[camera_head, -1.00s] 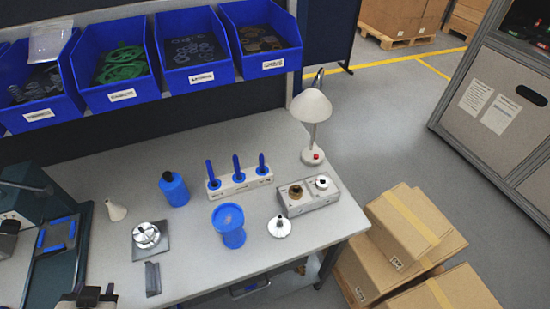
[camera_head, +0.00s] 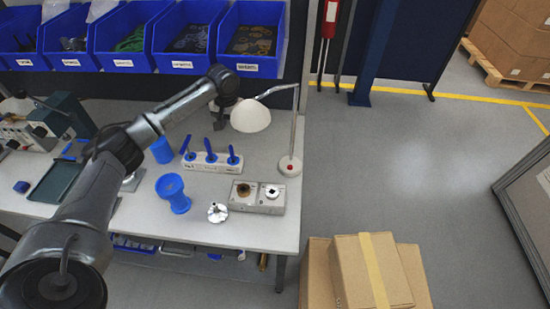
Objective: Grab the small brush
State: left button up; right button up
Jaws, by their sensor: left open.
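A white rack (camera_head: 226,168) on the workbench holds blue-handled tools (camera_head: 210,151) in a row. They are too small for me to tell which one is the small brush. My left arm reaches across from the lower left. My left gripper (camera_head: 219,122) is open and empty, above and behind the rack, just left of the lamp shade. Its fingertips are small and dark here. My right gripper is not in view.
A white lamp (camera_head: 252,117) stands close to the gripper. A blue cup-shaped stand (camera_head: 174,192), a metal flanged part (camera_head: 217,212) and a grey fixture block (camera_head: 257,197) are in front of the rack. Blue bins (camera_head: 249,40) line the back. Cardboard boxes (camera_head: 370,270) are at the lower right.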

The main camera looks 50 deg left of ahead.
aim_at(230, 145)
pick_arm(q)
jog(key=f, duration=0.2)
jog(key=s+f+n, duration=0.1)
jog(key=f, duration=0.1)
jog(key=f+n, duration=0.1)
jog(key=f, duration=0.1)
jog(key=shift+s+a+b, duration=0.25)
jog(key=shift+a+b, duration=0.1)
jog(key=shift+a, duration=0.05)
jog(key=shift+f, duration=0.4)
jog(key=f, duration=0.4)
jog(key=shift+d+f+b, duration=0.25)
jog(key=shift+d+b, duration=0.05)
jog(key=shift+d, duration=0.05)
jog(key=shift+f, duration=0.35)
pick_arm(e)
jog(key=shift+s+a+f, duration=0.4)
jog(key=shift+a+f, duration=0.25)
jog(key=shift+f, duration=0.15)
pick_arm(q)
jog(key=shift+c, duration=0.3)
grip_shut()
